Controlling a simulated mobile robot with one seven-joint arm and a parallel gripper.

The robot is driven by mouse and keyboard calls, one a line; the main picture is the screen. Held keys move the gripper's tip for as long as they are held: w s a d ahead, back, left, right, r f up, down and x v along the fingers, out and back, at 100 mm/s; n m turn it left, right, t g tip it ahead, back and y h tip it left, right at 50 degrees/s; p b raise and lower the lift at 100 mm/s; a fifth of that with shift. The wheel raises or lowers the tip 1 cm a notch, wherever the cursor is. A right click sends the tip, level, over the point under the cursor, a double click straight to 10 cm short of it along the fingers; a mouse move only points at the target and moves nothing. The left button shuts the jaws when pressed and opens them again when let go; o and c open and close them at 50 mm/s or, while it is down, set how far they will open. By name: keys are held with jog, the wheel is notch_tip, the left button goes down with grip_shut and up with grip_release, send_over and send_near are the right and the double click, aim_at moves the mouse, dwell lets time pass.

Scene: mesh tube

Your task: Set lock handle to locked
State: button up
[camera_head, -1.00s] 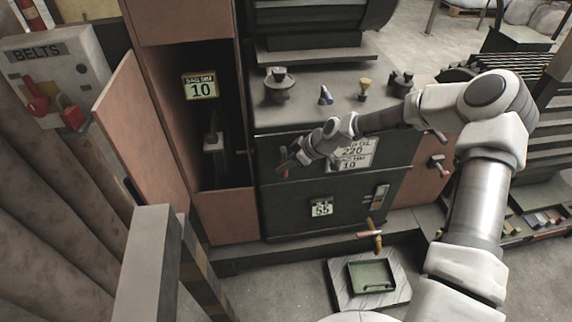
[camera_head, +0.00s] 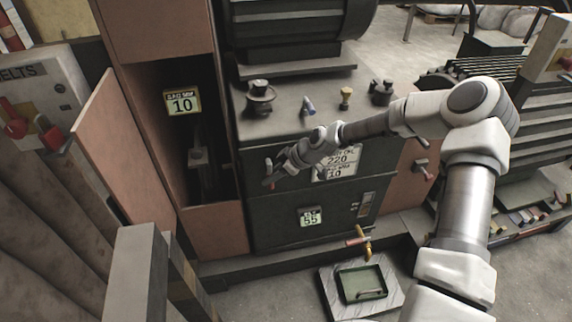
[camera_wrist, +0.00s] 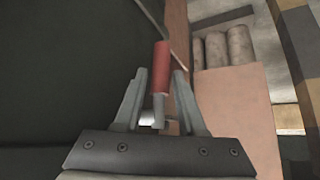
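A red-gripped handle on a metal stem (camera_wrist: 161,68) shows in the wrist view against a dark surface, and I take it to be the lock handle. My gripper (camera_wrist: 160,80) is open, with one finger on each side of the red grip. Small gaps seem to show beside it; contact is unclear. In the head view my gripper (camera_head: 270,172) is at the left part of the dark cabinet front (camera_head: 290,215). A small red bit shows just below it there; the rest of the handle is hidden.
A pink door (camera_head: 118,150) stands open left of a narrow compartment with a "10" label (camera_head: 182,103). A grey post (camera_head: 135,265) rises in front. A brass and red handle (camera_head: 358,240) is low on the cabinet, above a green tray (camera_head: 362,283). A BELTS panel (camera_head: 40,95) is at far left.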

jog(key=p+v, duration=0.2)
jog(key=v, duration=1.4)
jog(key=shift+r+p, duration=0.3)
jog(key=shift+d, duration=0.15)
